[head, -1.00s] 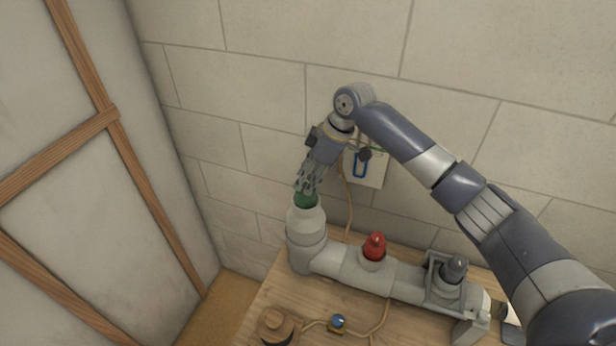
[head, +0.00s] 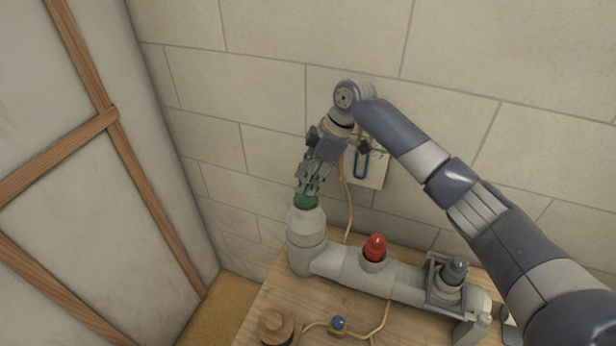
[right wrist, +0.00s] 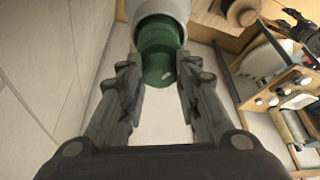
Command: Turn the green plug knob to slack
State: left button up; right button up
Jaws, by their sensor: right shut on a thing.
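The green plug knob (head: 305,201) sits in the top opening of the upright grey pipe end (head: 306,225) at the left of the pipe. It also shows in the right wrist view (right wrist: 157,45), with a small pale mark on it. My right gripper (head: 305,191) reaches down from above and is shut on the green knob, one finger on each side. In the right wrist view the fingertips (right wrist: 157,68) flank the knob.
A red plug (head: 375,247) and a dark grey plug (head: 455,269) stand along the pipe on the wooden bench (head: 262,322). A blue ball-like knob (head: 338,322) with a cord lies in front. A card (head: 373,170) hangs on the wall behind my wrist.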

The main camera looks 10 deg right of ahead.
jog(key=shift+r, duration=0.1)
dwell(0.5)
jog(key=o, duration=1.1)
jog(key=shift+c, duration=0.2)
jog(key=v, duration=1.2)
